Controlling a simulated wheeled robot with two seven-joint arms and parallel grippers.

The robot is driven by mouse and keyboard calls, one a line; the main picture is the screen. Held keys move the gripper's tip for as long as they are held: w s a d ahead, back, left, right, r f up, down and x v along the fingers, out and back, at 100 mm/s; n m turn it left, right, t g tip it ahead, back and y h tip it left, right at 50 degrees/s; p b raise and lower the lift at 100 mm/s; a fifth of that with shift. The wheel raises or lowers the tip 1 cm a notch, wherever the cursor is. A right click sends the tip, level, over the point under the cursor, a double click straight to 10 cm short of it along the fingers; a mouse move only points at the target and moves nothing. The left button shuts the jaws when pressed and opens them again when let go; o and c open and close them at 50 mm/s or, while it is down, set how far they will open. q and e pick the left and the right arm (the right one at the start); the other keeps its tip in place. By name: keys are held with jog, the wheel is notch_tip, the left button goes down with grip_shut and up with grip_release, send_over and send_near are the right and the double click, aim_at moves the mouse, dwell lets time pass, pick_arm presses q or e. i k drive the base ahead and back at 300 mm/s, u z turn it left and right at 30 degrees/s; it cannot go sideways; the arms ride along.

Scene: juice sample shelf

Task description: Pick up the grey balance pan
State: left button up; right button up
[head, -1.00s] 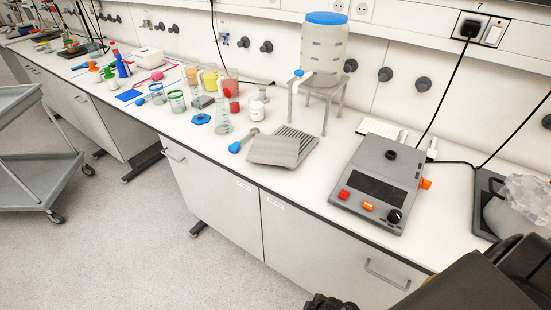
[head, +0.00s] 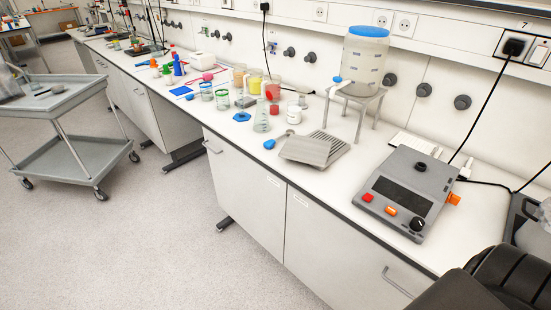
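No thing here is plainly the grey balance pan. A flat grey piece with a ridged part (head: 306,149) lies on the white bench near its front edge, left of the grey device. A small grey item (head: 57,88) lies on the trolley's top shelf, too small to make out. The grey device (head: 408,188) has a dark display, a red and an orange button and a black knob; a small dark round piece is on its top. A black part of my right arm is at the lower right corner. Neither gripper shows.
A clear container with a blue lid (head: 365,62) stands on a grey stand (head: 377,101) behind the grey piece. Glassware (head: 261,119) and coloured cups crowd the bench leftward. A grey trolley (head: 69,142) stands at left on open floor. A keyboard-like white item (head: 410,141) lies behind the device.

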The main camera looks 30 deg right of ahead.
aim_at(312, 150)
jog(key=u, duration=0.8)
jog(key=k, duration=1.05)
jog(key=u, duration=0.75)
jog(key=i, duration=1.3)
jog(key=z, duration=0.4)
jog(key=i, duration=2.35)
jog(key=z, duration=1)
jog(key=i, duration=1.15)
jog(key=z, duration=2.2)
jog(key=i, duration=1.15)
jog(key=z, duration=0.8)
jog(key=i, duration=0.6)
jog(key=z, duration=0.15)
